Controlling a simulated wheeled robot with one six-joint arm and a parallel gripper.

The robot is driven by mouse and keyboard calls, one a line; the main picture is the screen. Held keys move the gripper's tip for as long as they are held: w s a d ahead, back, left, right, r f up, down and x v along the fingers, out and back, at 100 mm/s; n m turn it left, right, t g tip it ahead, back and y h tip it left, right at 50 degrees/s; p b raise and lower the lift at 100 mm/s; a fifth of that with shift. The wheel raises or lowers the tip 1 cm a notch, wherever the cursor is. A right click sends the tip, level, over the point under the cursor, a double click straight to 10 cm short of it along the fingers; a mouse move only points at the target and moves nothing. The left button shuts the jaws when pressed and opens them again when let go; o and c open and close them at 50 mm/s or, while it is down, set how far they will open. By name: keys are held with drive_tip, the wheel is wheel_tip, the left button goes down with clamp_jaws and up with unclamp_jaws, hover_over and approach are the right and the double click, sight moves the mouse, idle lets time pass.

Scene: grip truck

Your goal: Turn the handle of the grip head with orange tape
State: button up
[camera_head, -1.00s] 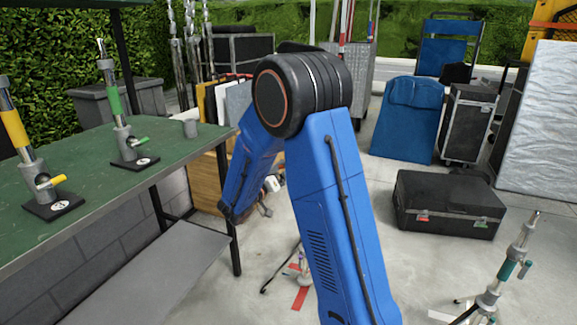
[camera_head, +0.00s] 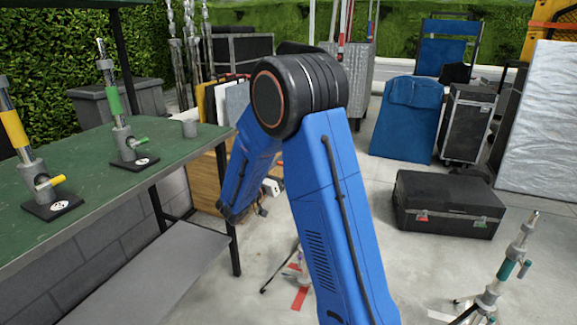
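A grip head with yellow-orange tape (camera_head: 14,128) on its rod stands on a dark base at the left end of the green table (camera_head: 75,225). Its short yellow handle (camera_head: 50,183) sticks out to the right, tilted slightly up. My blue arm rises in the middle and bends down beyond the table's right edge, well apart from both grip heads. Small parts show beyond my forearm, perhaps my gripper (camera_head: 263,210); its fingers cannot be made out.
A lower shelf (camera_head: 150,275) lies under the table.

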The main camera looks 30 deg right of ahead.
drive_tip(key=o, duration=0.9)
drive_tip(key=shift+f, duration=0.1)
drive_tip(key=shift+o, duration=0.2)
drive_tip(key=v, duration=1.7)
drive_tip(key=shift+a, duration=0.15)
